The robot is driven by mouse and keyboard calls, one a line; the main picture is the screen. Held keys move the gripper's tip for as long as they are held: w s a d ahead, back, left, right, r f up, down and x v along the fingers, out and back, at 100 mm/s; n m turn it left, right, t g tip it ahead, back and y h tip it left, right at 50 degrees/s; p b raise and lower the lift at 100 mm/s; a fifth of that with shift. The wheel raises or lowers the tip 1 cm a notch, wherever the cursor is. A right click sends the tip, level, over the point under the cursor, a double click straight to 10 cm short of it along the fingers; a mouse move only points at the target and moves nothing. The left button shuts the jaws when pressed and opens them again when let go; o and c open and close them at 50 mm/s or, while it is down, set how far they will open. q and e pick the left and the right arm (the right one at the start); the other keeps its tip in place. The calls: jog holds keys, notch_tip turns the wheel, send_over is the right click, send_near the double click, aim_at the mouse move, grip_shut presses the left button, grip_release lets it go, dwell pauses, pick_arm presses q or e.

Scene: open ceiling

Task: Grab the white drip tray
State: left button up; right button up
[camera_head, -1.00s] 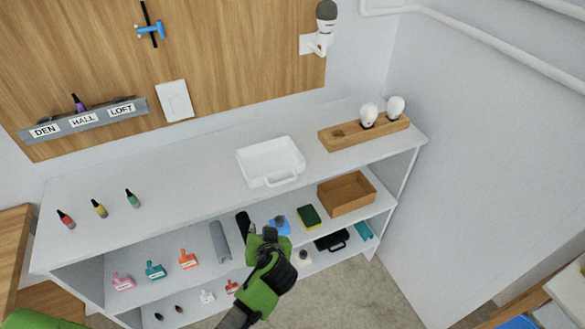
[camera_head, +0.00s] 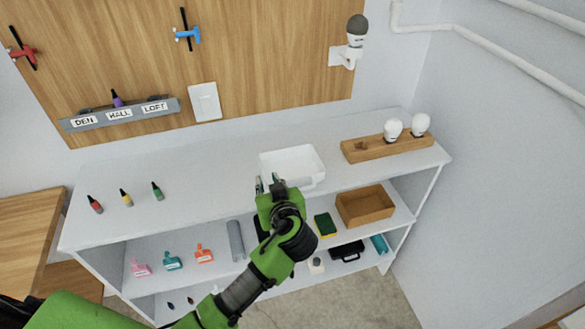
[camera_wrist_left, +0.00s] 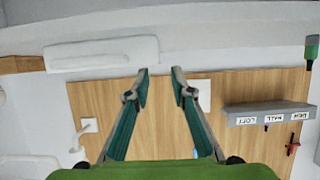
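The white drip tray (camera_head: 305,160) is a shallow rectangular tray on the white top shelf, in front of the wooden panel. In the left wrist view, which looks upside down, the tray (camera_wrist_left: 100,53) shows edge-on, left of and beyond the fingertips. My left gripper (camera_head: 270,183) is at the tray's front left edge in the head view and covers part of it. In the wrist view my left gripper (camera_wrist_left: 161,72) has its two fingers apart with nothing between them. I cannot tell whether it touches the tray. My right gripper is not in view.
A wooden holder (camera_head: 375,150) with two white bulbs stands right of the tray. Several small bottles (camera_head: 126,197) stand at the left of the top. The lower shelf holds a wooden box (camera_head: 365,206), a sponge (camera_head: 325,224) and colored tools. Free top lies left of the tray.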

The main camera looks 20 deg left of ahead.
pick_arm(q)
jog(key=shift+x, duration=1.15)
jog(key=shift+w+a+p, duration=0.2)
jog(key=shift+w+p, duration=0.05)
jog(key=shift+p, duration=0.2)
jog(key=p+x, duration=0.1)
jog(key=x, duration=0.3)
jog(key=shift+w+f+p, duration=0.1)
jog(key=shift+f+p, duration=0.05)
jog(key=shift+p, duration=0.25)
jog(key=shift+w+f, duration=0.15)
jog(key=shift+f, duration=0.05)
grip_shut()
